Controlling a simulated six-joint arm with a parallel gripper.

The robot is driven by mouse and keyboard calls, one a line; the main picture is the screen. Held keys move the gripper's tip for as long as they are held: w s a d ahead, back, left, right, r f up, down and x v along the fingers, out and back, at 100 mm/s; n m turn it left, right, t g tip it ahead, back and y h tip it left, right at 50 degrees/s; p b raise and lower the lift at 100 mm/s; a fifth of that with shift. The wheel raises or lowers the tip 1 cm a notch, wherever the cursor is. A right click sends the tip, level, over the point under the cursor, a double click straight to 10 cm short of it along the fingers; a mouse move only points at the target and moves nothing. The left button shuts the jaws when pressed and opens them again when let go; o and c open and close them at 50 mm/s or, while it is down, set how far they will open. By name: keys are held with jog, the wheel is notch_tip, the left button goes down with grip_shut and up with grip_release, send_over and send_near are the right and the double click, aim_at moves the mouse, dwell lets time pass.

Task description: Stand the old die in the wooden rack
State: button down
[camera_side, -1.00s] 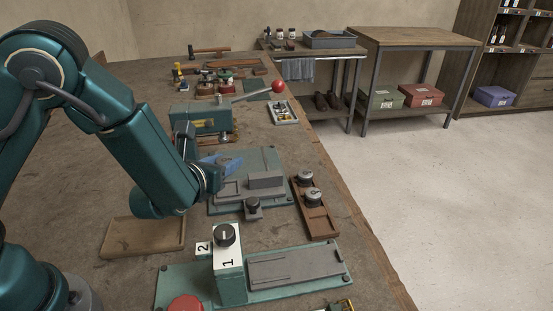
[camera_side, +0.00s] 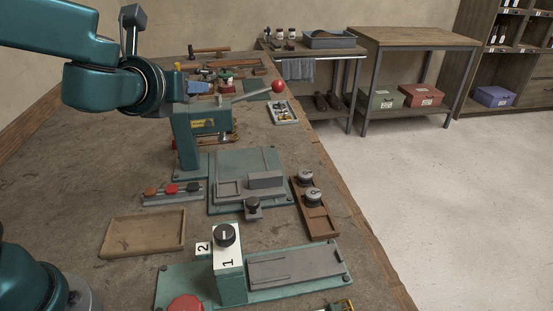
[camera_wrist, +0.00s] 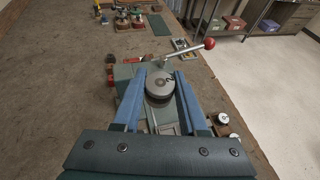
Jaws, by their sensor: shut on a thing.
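The wooden rack (camera_side: 320,222) is a long brown tray on the right of the bench. Two grey round-topped dies (camera_side: 305,178) (camera_side: 312,196) stand in its far part; its near part is bare. In the wrist view, my gripper (camera_wrist: 161,88) has its blue fingers shut on a grey round die (camera_wrist: 158,86), whose top carries a dark mark. The die is held above the bench, over the green press area in that view. The rack's dies also show at lower right in the wrist view (camera_wrist: 224,117).
The green press (camera_side: 205,125) has a lever with a red ball (camera_side: 278,86). A green base plate (camera_side: 225,165) with grey fixtures lies left of the rack. An empty shallow tray (camera_side: 145,250) and a numbered green station (camera_side: 229,275) stand nearer. The bench's right edge runs close past the rack.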

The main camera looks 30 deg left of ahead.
jog(key=s+r, duration=0.3)
jog(key=m+h, duration=0.2)
send_over(158, 138)
notch_tip(158, 138, down, 18)
jog(key=shift+t, duration=0.3)
jog(key=shift+a+f, duration=0.1)
jog(key=shift+f, duration=3.75)
